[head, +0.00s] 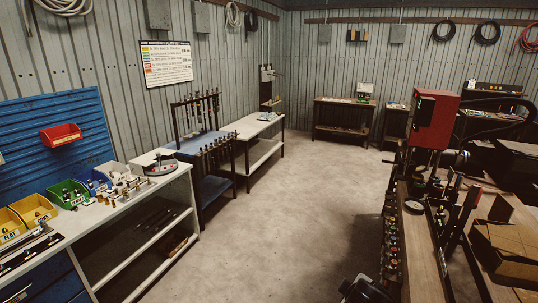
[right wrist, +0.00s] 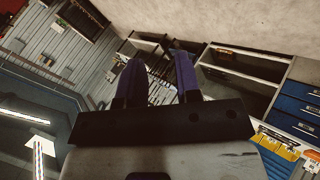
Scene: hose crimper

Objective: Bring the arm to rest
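My right gripper (right wrist: 158,61) shows in the right wrist view. Its two purple fingers stand apart with nothing between them, so it is open and empty. It is clear of the furniture behind it, and that view is strongly tilted. My left gripper is not in view. A dark shape (head: 366,290) shows at the bottom edge of the head view; I cannot tell what it is.
A white-topped bench (head: 150,187) with colored bins runs along the left. A red machine (head: 432,120) stands over a wooden workbench (head: 420,255) at the right. Open concrete floor (head: 290,210) lies between them. Blue drawers (right wrist: 298,95) show in the wrist view.

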